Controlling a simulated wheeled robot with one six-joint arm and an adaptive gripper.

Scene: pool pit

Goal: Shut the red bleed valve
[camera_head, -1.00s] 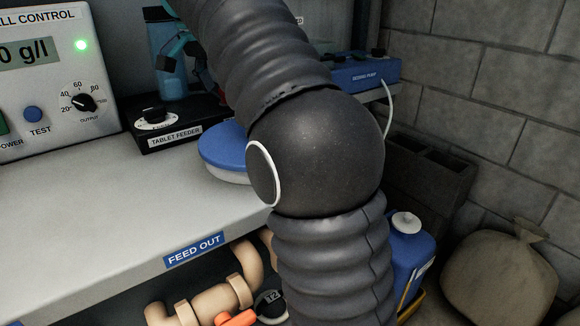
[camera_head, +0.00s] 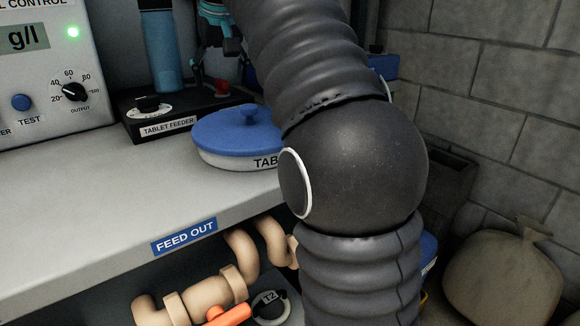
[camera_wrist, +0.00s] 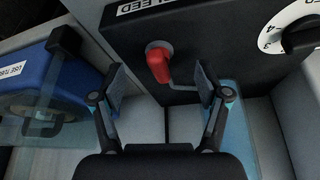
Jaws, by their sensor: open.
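The red bleed valve (camera_wrist: 158,66) is a short red lever on the face of a black box, below a partly cut-off label ending in "LEED" in the wrist view. In the head view a small red part (camera_head: 222,88) shows at the right of the black tablet feeder (camera_head: 168,128). My gripper (camera_wrist: 159,79) is open, its two fingers on either side of the red lever with gaps to both. In the head view my gripper (camera_head: 222,62) is above the feeder's right end, partly hidden behind my arm.
A numbered dial (camera_wrist: 292,28) is right of the lever. A blue unit (camera_wrist: 42,82) stands at the left in the wrist view. In the head view a blue-lidded tub (camera_head: 235,138) sits before the feeder, and a clear blue column (camera_head: 163,52) rises from it. The bench front (camera_head: 90,215) is clear.

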